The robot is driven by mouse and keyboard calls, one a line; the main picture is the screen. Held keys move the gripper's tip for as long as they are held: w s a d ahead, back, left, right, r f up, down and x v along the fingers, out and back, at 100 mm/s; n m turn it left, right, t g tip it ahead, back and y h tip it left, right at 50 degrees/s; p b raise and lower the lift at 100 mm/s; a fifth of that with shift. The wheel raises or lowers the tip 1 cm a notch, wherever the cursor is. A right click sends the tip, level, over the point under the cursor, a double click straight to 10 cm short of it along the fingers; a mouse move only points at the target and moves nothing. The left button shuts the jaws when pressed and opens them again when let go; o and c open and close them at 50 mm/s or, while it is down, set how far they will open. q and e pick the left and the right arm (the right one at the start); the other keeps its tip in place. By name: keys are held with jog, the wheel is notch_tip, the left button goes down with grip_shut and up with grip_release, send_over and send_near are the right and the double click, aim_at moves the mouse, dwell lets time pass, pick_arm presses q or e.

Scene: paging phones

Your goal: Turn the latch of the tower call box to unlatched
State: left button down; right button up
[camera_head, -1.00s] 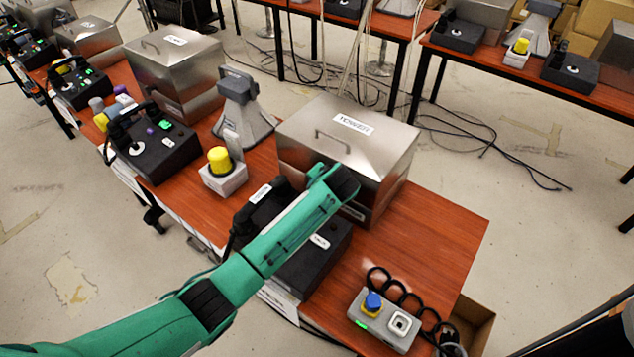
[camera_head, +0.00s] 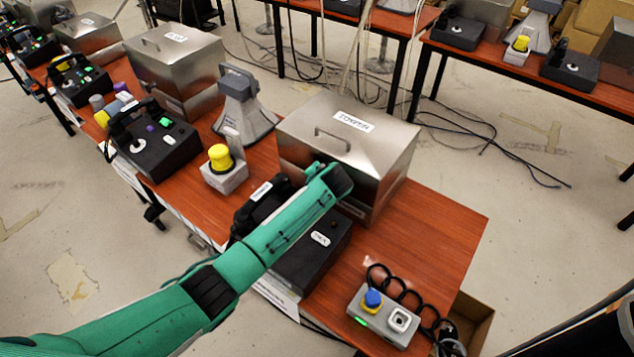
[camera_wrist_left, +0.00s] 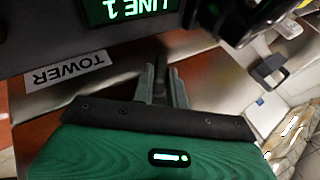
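The tower call box (camera_head: 375,145) is a steel box with a top handle and a blurred white label, on the wooden table. A black desk phone (camera_head: 312,262) stands in front of it. My left gripper (camera_head: 312,172) is at the box's front face, mostly hidden behind my green wrist. In the left wrist view its two grey fingers (camera_wrist_left: 165,88) are close together, with a dark narrow piece between them. I cannot tell whether they grip it or whether it is the latch. A TOWER label (camera_wrist_left: 66,72) shows upside down there. My right gripper is not in view.
A yellow-button unit (camera_head: 222,168) and grey horn (camera_head: 243,108) stand left. A blue-button box (camera_head: 383,315) is at the front right. The table's right end is clear.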

pick_arm(q)
jog(key=shift+d+f+t+y+b, duration=0.15)
jog(key=shift+f+t+y+b, duration=0.15)
jog(key=shift+b, duration=0.15)
jog(key=shift+s+f+m+t+y+b, duration=0.1)
jog(key=shift+f+m+t+y+b, duration=0.15)
jog(key=shift+t+y+b, duration=0.35)
jog(key=t+y+b, duration=0.1)
jog(key=m+y+b, duration=0.1)
jog(key=b, duration=0.1)
jog(key=shift+s+d+t+b, duration=0.2)
jog(key=shift+t+b, duration=0.1)
jog(key=shift+t, duration=0.1)
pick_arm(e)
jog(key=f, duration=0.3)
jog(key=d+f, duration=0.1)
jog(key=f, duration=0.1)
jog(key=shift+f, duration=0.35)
pick_arm(q)
jog(key=shift+w, duration=0.1)
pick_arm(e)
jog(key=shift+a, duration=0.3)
pick_arm(q)
jog(key=c, duration=1.4)
grip_release()
jog(key=shift+d+r, duration=0.1)
